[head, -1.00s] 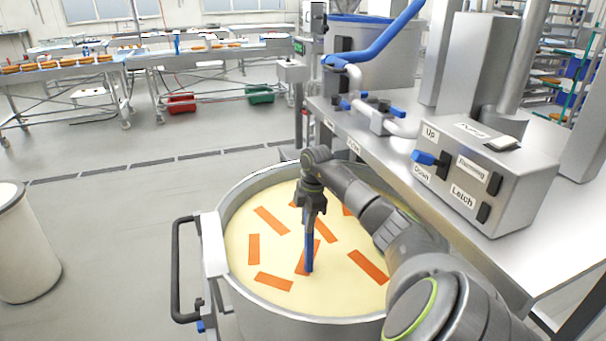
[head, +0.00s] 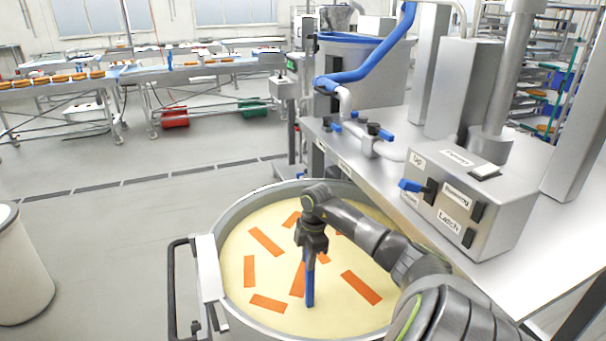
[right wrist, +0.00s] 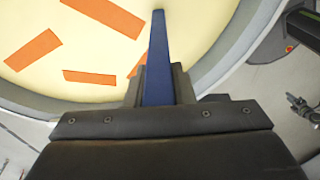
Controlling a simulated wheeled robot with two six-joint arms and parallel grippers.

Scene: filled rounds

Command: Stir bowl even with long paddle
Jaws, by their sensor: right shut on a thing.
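The large round steel bowl (head: 222,212) holds pale yellow mix (head: 273,290) with several flat orange strips on its surface, such as this orange strip (head: 361,287). My right gripper (head: 311,249) is above the mix, shut on the blue long paddle (head: 310,283). The paddle points down, close to upright, and its lower end meets the mix near the middle. In the right wrist view the paddle (right wrist: 160,60) runs out from between the fingers of the gripper (right wrist: 162,88), with orange strips beside it. My left gripper is not in view.
A steel bench (head: 545,235) with a control box (head: 470,205) stands close on the right. A black handle (head: 172,285) sticks out at the bowl's left. A pale bin (head: 22,265) is at far left. Grey floor (head: 110,240) between them is free.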

